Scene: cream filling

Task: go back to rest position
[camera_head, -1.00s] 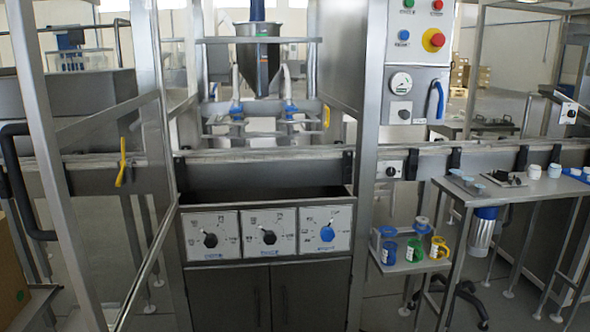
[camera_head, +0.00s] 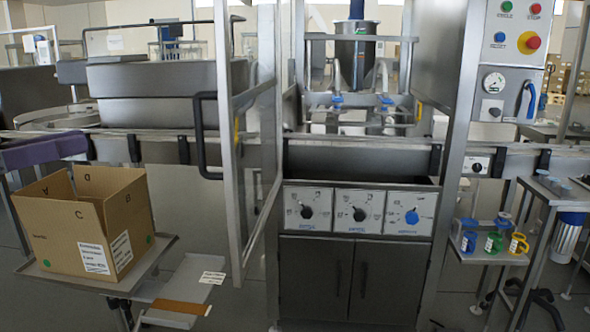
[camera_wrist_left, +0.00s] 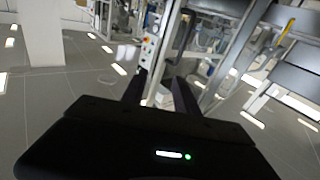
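My left gripper (camera_wrist_left: 160,95) shows in the left wrist view. Its two dark fingers stand apart with nothing between them, and blurred machine frames and the floor lie beyond. I cannot make out either gripper in the head view. The filling machine stands in the middle of the head view, with a steel hopper (camera_head: 356,58) above and a panel of three knobs (camera_head: 360,212) below. My right gripper is in no view.
An open cardboard box (camera_head: 85,225) stands on a metal stand at the left. A framed clear door (camera_head: 250,140) stands out in front of the machine. Colored cups (camera_head: 493,242) sit on a small shelf at the right. Grey floor shows between the box stand and the machine.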

